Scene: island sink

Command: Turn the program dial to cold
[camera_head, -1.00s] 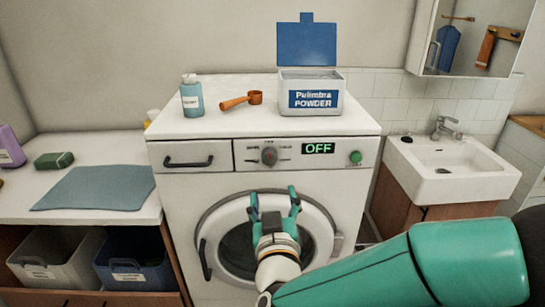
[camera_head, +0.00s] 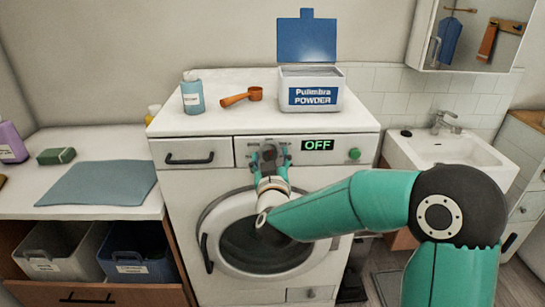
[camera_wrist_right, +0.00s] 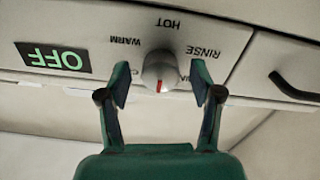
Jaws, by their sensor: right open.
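The program dial (camera_head: 269,152) is a grey knob on the washing machine's (camera_head: 180,180) front panel, partly covered by my gripper in the head view. In the right wrist view, which is upside down, the dial (camera_wrist_right: 158,66) shows a red mark at its lower picture edge. HOT, WARM and RINSE read around it; other labels are partly hidden by the fingers. My right gripper (camera_head: 269,160) is open, and its fingers (camera_wrist_right: 161,86) stand either side of the dial, apparently not touching it. My left gripper is not in view.
The display (camera_head: 318,145) reads OFF, with a green button (camera_head: 354,154) to its right. A drawer handle (camera_head: 190,158) sits left of the dial. A blue bottle (camera_head: 192,93), an orange scoop (camera_head: 242,97) and an open powder box (camera_head: 310,96) stand on top.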

